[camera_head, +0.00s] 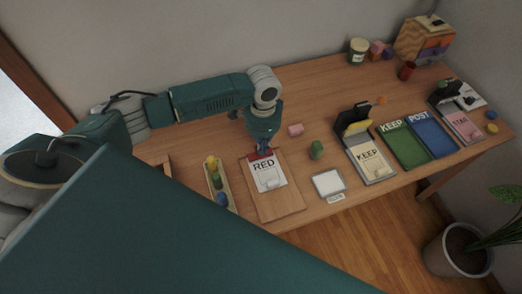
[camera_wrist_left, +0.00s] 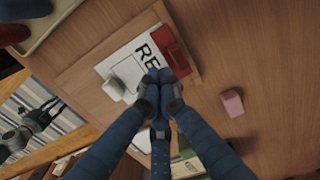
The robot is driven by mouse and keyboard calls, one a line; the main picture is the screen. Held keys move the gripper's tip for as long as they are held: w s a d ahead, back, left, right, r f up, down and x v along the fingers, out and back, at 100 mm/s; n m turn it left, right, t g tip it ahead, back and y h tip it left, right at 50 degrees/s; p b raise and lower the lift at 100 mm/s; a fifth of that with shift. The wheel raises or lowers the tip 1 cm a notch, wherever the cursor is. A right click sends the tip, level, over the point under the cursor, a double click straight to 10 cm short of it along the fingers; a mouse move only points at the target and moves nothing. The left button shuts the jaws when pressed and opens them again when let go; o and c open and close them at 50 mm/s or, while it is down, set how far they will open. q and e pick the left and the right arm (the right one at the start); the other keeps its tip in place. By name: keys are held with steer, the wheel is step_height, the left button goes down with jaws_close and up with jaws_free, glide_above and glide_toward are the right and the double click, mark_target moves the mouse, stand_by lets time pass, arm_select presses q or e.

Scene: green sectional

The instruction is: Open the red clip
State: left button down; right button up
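The red clip (camera_head: 260,154) sits at the far edge of a white card marked RED (camera_head: 266,172), on a wooden board (camera_head: 277,207). In the left wrist view the red clip (camera_wrist_left: 174,48) lies just beyond my left fingertips. My left gripper (camera_head: 262,150) points down over the clip. Its fingers (camera_wrist_left: 159,77) are together, with nothing visible between them. Their tips overlap the clip's end in view; I cannot tell whether they touch it. What looks like my right gripper (camera_wrist_left: 22,137) shows small and dark beyond the table edge; its opening is unclear.
A tray (camera_head: 228,192) with coloured pieces stands left of the board. A pink block (camera_head: 295,129), a green piece (camera_head: 316,150) and a white pad (camera_head: 328,182) lie to the right. Farther right are the KEEP box (camera_head: 372,163) and green and blue panels. Bare table lies behind the board.

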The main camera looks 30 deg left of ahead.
stand_by(0.4)
arm_select(q)
steer(key=shift+f, duration=0.15)
steer(key=shift+f, duration=0.4)
steer(key=shift+f+b, duration=0.3)
steer(key=shift+f, duration=0.1)
steer(key=shift+f, duration=0.15)
steer(key=shift+w+a, duration=0.2)
steer(key=shift+w, duration=0.05)
steer(key=shift+w+a, duration=0.35)
steer(key=shift+a, duration=0.1)
steer(key=shift+s+d+r+p, duration=0.6)
steer(key=shift+d+p, duration=0.05)
steer(key=shift+p, duration=0.55)
